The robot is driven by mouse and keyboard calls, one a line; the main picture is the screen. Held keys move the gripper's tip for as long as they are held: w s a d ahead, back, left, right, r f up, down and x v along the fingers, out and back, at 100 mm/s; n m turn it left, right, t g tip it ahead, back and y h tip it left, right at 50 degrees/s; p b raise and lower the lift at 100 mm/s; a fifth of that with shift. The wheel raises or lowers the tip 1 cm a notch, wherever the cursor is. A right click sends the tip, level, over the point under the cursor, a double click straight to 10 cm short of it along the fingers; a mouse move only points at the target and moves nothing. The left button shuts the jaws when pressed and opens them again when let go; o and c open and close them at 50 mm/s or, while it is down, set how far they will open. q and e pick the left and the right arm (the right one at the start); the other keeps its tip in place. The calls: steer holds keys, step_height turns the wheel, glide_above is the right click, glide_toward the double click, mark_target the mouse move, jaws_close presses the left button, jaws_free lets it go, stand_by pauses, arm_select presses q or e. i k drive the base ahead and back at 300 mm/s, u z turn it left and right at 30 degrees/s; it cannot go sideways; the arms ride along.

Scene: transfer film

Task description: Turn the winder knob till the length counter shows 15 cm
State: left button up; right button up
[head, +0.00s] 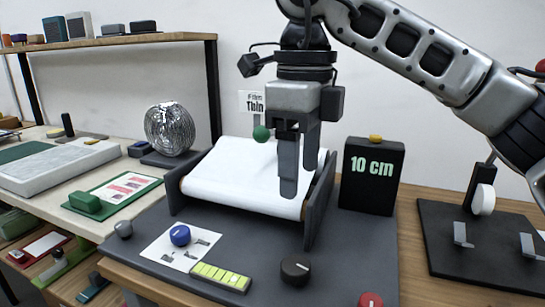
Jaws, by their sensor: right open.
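The length counter (373,175) is a black upright box reading "10 cm" in green. White film (235,175) lies over a roller between two dark side plates, left of the counter. A black knob with a light mark (295,270) sits on the front of the dark base. A blue knob (180,235) stands on a white picture card to its left. No label tells me which knob is the winder. My right gripper (299,185) is open and empty, fingers down, in front of the film and apart from the knobs. My left gripper is out of view.
A green ball (261,133) sits behind the film by a sign. A red knob (371,299) is at the front edge, and a yellow-green segmented strip (220,277) lies left of the black knob. A dark board with brackets (480,245) is at the right.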

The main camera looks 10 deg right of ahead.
mark_target(295, 268)
steer(key=k, duration=1)
